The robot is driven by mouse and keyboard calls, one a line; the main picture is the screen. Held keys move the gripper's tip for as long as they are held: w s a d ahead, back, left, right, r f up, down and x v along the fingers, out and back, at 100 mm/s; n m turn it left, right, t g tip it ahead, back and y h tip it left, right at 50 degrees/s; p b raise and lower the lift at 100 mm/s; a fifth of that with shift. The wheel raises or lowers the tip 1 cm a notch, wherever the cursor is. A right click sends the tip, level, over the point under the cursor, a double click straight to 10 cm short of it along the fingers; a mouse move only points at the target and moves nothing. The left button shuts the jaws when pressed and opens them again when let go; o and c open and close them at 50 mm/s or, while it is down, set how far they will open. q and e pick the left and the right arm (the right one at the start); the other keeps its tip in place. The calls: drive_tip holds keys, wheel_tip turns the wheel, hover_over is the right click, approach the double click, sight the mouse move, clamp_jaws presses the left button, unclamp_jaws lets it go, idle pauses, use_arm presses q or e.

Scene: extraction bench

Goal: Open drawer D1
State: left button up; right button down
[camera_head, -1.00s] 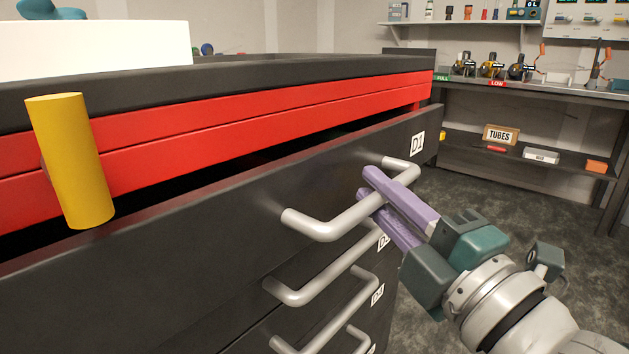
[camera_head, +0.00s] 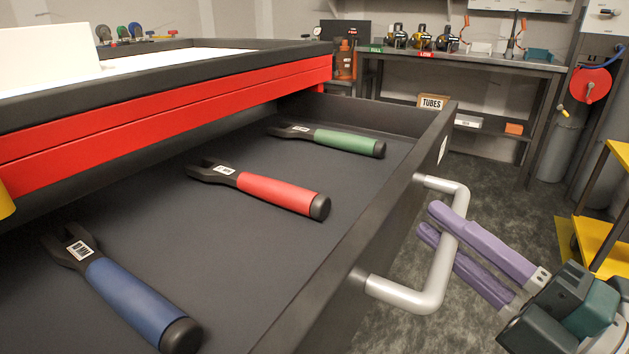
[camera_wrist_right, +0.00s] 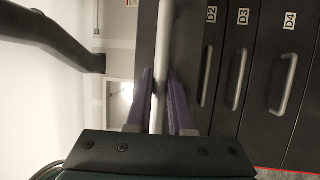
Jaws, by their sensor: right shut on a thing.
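Drawer D1 (camera_head: 330,282) is pulled well out from the bench in the head view. Its inside shows three wrench-like tools with blue (camera_head: 135,298), red (camera_head: 282,195) and green (camera_head: 343,141) grips. Its grey bar handle (camera_head: 440,268) is on the front panel. My right gripper (camera_head: 436,228) has its purple fingers on either side of the handle bar, shut on it. In the right wrist view the bar (camera_wrist_right: 161,70) runs between the two fingers (camera_wrist_right: 160,102). My left gripper is not in view.
Drawers labelled D2, D3 and D4 (camera_wrist_right: 272,90) look closed in the right wrist view. A shelf bench with a TUBES box (camera_head: 432,102) stands behind. A yellow cart (camera_head: 603,235) is at the right. Open floor lies in front of the drawer.

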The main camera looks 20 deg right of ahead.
drive_tip(key=shift+s+d, duration=0.3)
drive_tip(key=shift+s, duration=0.05)
drive_tip(key=c, duration=0.8)
unclamp_jaws()
drive_tip(key=shift+s, duration=0.1)
drive_tip(key=v, duration=0.9)
drive_tip(key=shift+s+d, duration=0.15)
drive_tip(key=shift+s, duration=0.25)
drive_tip(key=shift+w+f, duration=0.1)
drive_tip(key=shift+w, duration=0.05)
